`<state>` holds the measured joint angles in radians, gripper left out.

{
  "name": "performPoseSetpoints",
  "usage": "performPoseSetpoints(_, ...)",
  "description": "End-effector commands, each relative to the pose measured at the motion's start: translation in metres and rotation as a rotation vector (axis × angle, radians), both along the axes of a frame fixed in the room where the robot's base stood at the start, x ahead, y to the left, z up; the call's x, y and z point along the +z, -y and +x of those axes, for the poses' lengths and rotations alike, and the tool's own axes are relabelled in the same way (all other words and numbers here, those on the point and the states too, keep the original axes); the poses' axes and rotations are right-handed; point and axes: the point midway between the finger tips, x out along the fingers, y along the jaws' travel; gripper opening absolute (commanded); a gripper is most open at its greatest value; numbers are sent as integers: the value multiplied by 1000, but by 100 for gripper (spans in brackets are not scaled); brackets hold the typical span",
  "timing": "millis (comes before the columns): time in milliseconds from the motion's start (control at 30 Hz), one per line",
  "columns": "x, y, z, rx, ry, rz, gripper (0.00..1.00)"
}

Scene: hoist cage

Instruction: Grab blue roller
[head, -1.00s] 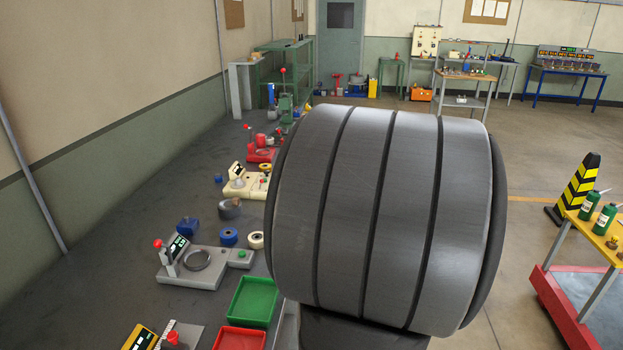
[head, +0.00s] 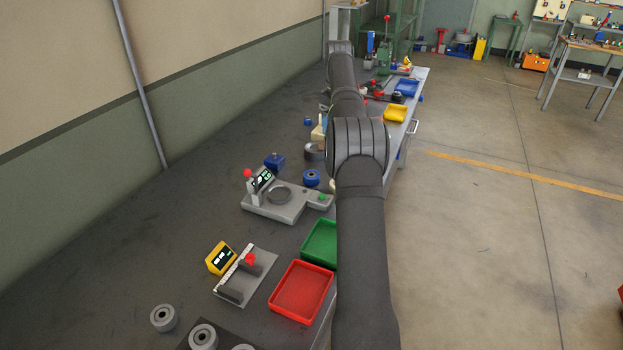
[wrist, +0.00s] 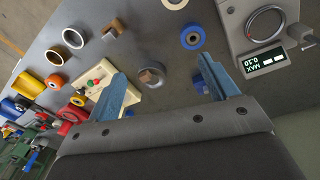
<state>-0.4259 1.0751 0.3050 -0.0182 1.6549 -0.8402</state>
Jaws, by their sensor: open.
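A blue roller (head: 311,178) with a pale centre lies on the grey bench in the head view, just behind the grey gauge stand. What looks like the same blue roller (wrist: 193,37) shows in the wrist view, beyond the tip of the right finger and apart from it. My gripper (wrist: 160,68) is open, its two blue fingers spread over the bench with nothing held between them. In the head view the fingers cannot be made out behind my arm.
The gauge stand (head: 284,201) is near the roller. A blue block (head: 274,162) stands left of it; in the wrist view a blue part (wrist: 199,79) is partly hidden by the right finger. A brown-topped metal piece (wrist: 151,76) lies between the fingers' lines. Green (head: 320,243) and red (head: 301,290) trays are nearer.

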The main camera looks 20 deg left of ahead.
Motion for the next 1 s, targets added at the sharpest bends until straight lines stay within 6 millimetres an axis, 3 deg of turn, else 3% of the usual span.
performPoseSetpoints(33, -8, -20, -7, 32, -28, -8, 79)
performPoseSetpoints(100, -15, -38, -17, 65, -61, -18, 79)
performPoseSetpoints(233, -21, -55, -28, 100, -96, -31, 79)
performPoseSetpoints(467, -39, -59, -32, 108, -107, -35, 79)
performPoseSetpoints(800, -108, -59, -31, 107, -106, -35, 79)
performPoseSetpoints(1000, -137, -60, -31, 107, -104, -34, 79)
